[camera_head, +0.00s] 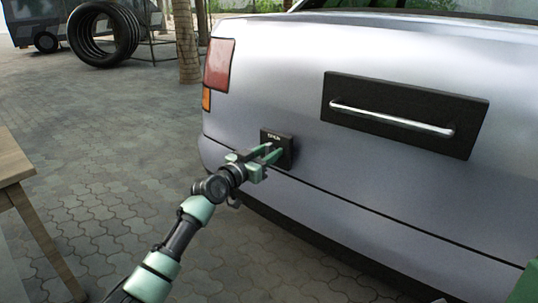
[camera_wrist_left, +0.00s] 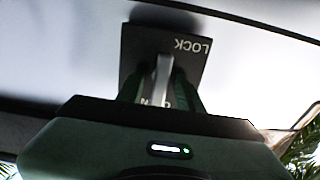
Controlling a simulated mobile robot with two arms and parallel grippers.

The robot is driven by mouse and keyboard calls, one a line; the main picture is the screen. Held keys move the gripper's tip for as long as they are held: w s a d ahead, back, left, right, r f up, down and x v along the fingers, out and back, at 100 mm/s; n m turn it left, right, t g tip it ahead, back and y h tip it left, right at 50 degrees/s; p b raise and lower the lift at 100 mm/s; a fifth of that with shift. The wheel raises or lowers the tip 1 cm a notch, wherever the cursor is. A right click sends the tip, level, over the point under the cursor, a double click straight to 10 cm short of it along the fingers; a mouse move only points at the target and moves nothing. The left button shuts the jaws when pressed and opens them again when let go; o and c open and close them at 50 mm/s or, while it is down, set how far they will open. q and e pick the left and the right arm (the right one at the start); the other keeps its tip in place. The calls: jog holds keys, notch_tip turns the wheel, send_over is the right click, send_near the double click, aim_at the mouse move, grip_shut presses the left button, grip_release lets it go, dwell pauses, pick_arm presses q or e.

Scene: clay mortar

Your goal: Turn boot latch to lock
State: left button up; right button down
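The boot latch (camera_head: 290,143) is a small dark square plate on the silver car's rear, left of the handle panel. In the head view OPEN is lettered along its top. In the left wrist view the plate (camera_wrist_left: 197,62) shows LOCK, upside down, and a grey lever (camera_wrist_left: 161,78) standing from its middle; the other word is partly covered. My left gripper (camera_head: 274,151) is at the plate, its two green fingers apart, one on each side of the lever. I cannot tell whether they touch it. My right gripper is not in view.
A black panel with a chrome bar handle (camera_head: 390,118) is on the car's rear to the right. The bumper (camera_head: 320,245) runs below the latch. A wooden table (camera_head: 14,165) stands at the left edge.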

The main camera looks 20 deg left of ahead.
pick_arm(q)
grip_shut()
